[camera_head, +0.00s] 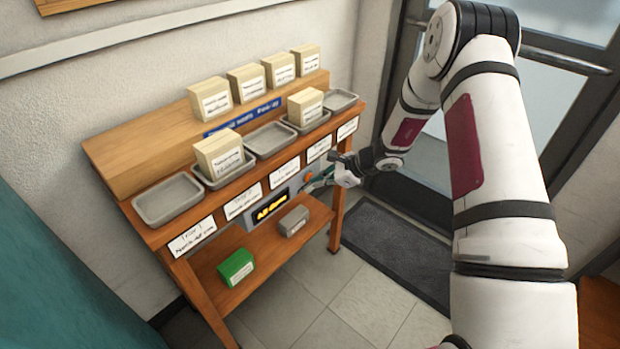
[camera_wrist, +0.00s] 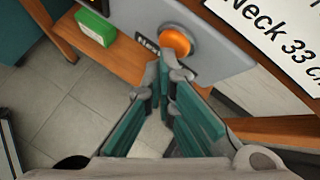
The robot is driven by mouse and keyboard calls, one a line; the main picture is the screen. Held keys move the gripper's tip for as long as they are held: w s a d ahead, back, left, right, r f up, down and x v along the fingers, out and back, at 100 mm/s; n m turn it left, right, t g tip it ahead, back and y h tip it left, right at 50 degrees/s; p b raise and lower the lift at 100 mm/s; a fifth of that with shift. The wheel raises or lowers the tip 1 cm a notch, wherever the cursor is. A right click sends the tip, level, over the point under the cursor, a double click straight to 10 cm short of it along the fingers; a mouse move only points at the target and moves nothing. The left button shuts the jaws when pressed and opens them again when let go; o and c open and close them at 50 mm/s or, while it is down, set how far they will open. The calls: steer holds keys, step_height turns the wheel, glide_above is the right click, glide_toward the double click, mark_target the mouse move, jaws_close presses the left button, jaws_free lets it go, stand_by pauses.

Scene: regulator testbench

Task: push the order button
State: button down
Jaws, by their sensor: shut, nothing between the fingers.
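The orange round order button (camera_wrist: 177,39) sits on a grey panel with a dark label under it, partly covered by my fingertips in the wrist view. It also shows as a small orange spot in the head view (camera_head: 307,175). My gripper (camera_wrist: 165,68) is shut and empty, with its fingertips right at the lower edge of the button. I cannot tell whether they touch it. In the head view my gripper (camera_head: 318,184) is at the front of the wooden bench, beside a black display with yellow text (camera_head: 271,208).
The wooden bench (camera_head: 258,262) holds several grey trays, some with labelled cream blocks (camera_head: 220,153). More blocks stand on its upper ledge. A green box (camera_head: 236,266) and a grey box (camera_head: 293,221) lie on the lower shelf. A dark mat (camera_head: 395,252) and a glass door are at the right.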

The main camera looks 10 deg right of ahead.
steer(key=shift+s+d, duration=0.35)
steer(key=shift+s, duration=0.15)
steer(key=shift+s+d+p, duration=0.4)
steer(key=shift+s+d, duration=0.35)
steer(key=shift+s, duration=0.3)
steer(key=shift+s+d+p, duration=0.35)
steer(key=shift+s+d, duration=0.4)
steer(key=shift+s, duration=0.25)
